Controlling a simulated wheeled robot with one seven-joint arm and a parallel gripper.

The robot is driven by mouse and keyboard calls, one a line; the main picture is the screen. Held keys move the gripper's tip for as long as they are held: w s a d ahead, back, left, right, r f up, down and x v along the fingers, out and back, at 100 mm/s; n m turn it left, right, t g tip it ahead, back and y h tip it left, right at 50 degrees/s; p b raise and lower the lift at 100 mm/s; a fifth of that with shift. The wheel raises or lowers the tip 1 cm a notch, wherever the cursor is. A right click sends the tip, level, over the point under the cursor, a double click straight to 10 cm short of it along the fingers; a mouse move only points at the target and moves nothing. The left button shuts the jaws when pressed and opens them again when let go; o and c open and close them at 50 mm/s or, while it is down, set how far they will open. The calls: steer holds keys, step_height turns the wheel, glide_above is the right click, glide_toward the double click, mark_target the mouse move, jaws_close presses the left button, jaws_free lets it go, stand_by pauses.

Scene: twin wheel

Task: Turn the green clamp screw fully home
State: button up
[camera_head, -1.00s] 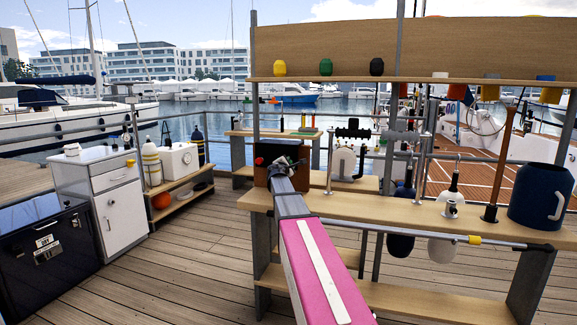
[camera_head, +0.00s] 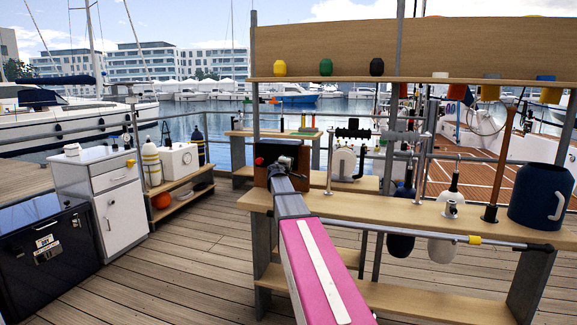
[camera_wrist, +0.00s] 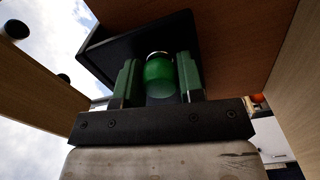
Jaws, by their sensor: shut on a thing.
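The green clamp screw (camera_wrist: 159,76) shows in the wrist view as a rounded green knob with a pale metal band at its far end. It sits in front of a dark block (camera_wrist: 110,58) on a brown wooden panel (camera_wrist: 235,45). My gripper (camera_wrist: 160,68) has its two green fingers on either side of the knob and is shut on it. In the head view my gripper (camera_head: 283,162) is at the brown panel (camera_head: 262,178) at the bench's left end, and my arm hides the screw there.
A red button (camera_head: 259,161) is on the panel, left of my gripper. The wooden bench (camera_head: 350,207) runs right, with a large blue pot (camera_head: 537,195) at its end. A shelf board (camera_head: 340,79) is above. A white cabinet (camera_head: 118,210) stands left; the deck between is clear.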

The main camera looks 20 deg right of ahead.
steer(key=m, duration=1.3)
steer(key=shift+m, duration=0.4)
steer(key=m, duration=0.7)
steer(key=shift+s, duration=0.1)
steer(key=m, duration=0.6)
steer(key=shift+m, duration=0.3)
steer(key=o, duration=0.9)
